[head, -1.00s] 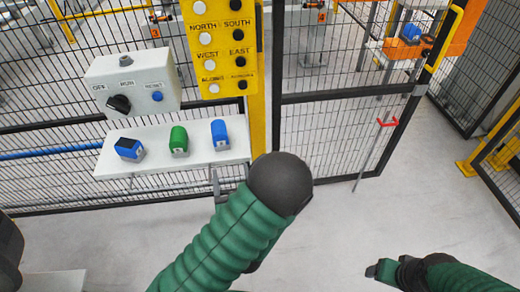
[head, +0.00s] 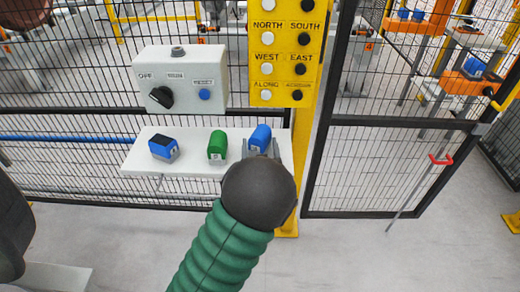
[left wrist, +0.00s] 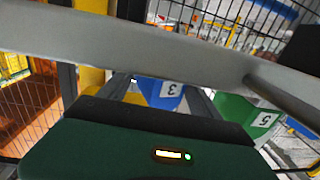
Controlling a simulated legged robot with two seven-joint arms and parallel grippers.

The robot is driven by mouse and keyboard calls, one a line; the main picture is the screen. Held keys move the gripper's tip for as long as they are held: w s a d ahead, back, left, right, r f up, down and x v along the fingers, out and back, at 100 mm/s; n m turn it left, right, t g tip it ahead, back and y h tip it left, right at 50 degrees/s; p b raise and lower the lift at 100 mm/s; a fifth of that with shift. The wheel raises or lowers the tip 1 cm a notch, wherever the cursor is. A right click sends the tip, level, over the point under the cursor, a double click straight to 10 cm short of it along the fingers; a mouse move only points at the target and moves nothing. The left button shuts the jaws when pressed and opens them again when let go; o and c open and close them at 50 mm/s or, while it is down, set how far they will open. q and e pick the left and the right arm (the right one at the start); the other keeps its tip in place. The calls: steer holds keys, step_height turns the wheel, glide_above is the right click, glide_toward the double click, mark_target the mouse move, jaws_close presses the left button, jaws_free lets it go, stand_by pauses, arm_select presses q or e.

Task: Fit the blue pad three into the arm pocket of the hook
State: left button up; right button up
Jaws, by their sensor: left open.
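The blue pad three (head: 261,134) stands at the right end of a white shelf (head: 190,137). In the left wrist view the pad (left wrist: 168,101) shows a white label with a 3. My left gripper (head: 262,149) is open at the near side of this pad, its fingers partly hidden by my dark round wrist. In the left wrist view the pad shows between the fingers; I cannot tell whether they touch it. My right gripper is not in view.
A green pad (head: 217,145) stands left of the blue one, and another blue pad with a dark top (head: 163,149) farther left. A control box (head: 182,80) and a yellow button panel (head: 285,60) stand above the shelf. Mesh fence (head: 70,80) is behind.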

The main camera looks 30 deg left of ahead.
arm_select(q)
steer(key=shift+w, duration=0.25)
steer(key=shift+d+r, duration=0.35)
steer(key=shift+d, duration=0.4)
steer(key=shift+s+d, duration=0.1)
steer(key=shift+c, duration=1.2)
steer(key=shift+a+f, duration=0.15)
steer(key=shift+a, duration=0.25)
steer(key=c, duration=0.7)
steer(key=shift+d, duration=0.1)
jaws_close()
